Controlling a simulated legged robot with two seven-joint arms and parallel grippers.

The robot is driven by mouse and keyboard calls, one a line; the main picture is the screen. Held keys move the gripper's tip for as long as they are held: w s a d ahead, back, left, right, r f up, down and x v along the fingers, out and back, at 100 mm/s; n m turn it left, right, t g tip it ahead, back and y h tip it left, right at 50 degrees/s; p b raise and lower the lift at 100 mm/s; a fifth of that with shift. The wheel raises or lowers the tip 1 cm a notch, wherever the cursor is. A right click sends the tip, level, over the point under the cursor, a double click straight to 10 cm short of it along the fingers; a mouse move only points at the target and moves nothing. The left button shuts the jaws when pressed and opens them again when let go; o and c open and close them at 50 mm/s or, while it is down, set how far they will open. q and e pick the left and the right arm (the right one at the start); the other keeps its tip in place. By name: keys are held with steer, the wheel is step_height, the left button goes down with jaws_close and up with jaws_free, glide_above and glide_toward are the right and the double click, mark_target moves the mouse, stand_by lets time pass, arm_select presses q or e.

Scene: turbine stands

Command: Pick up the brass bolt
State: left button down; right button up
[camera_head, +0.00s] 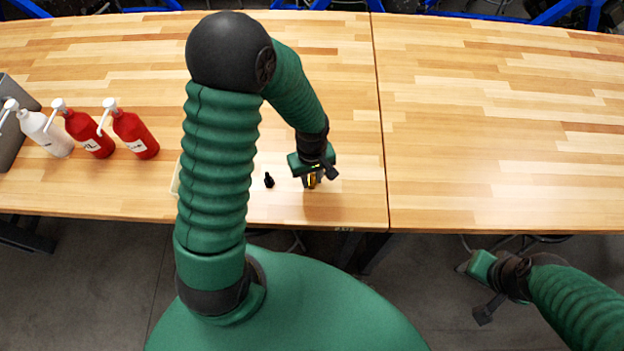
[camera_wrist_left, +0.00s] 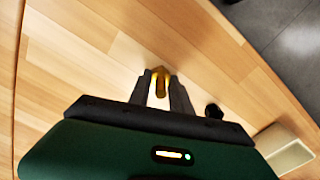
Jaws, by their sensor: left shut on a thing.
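The brass bolt (camera_wrist_left: 160,80) shows gold between the two fingers of my left gripper (camera_wrist_left: 163,88) in the left wrist view. In the head view my left gripper (camera_head: 312,182) is low over the table near its front edge, shut on the brass bolt (camera_head: 311,180), which is partly hidden by the gripper. I cannot tell whether the bolt touches the table.
A small black bolt (camera_head: 269,180) stands left of my left gripper. A pale box (camera_wrist_left: 284,150) lies beyond it, mostly hidden by my arm in the head view. Two red bottles (camera_head: 135,134), a white bottle (camera_head: 45,134) and a grey bin (camera_head: 12,130) stand at left. The table's right half (camera_head: 500,120) is clear.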

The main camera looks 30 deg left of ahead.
arm_select(q)
steer(key=shift+r, duration=0.1)
step_height(320, 180, up, 4)
steer(key=p, duration=0.3)
steer(key=shift+d+f+p, duration=0.15)
steer(key=shift+f+p, duration=0.05)
steer(key=shift+p, duration=0.1)
steer(key=s, duration=0.4)
steer(key=s+a+p, duration=0.1)
steer(key=s, duration=0.2)
steer(key=shift+r, duration=0.3)
steer(key=shift+s+a+r+p, duration=0.1)
steer(key=shift+s+r+p, duration=0.2)
steer(key=shift+s+p, duration=0.2)
steer(key=shift+s+r+p, duration=0.25)
steer(key=shift+s+p, duration=0.25)
steer(key=s+p, duration=0.1)
steer(key=p, duration=0.2)
steer(key=s+p, duration=0.2)
steer(key=p, duration=0.1)
steer(key=s+p, duration=0.1)
steer(key=p, duration=0.3)
steer(key=shift+s+a+r, duration=0.15)
steer(key=shift+s+a, duration=0.05)
steer(key=shift+a, duration=0.15)
steer(key=s, duration=0.1)
steer(key=s+p, duration=0.1)
steer(key=shift+s+a+f, duration=0.2)
steer(key=shift+s+f, duration=0.1)
steer(key=shift+f, duration=0.1)
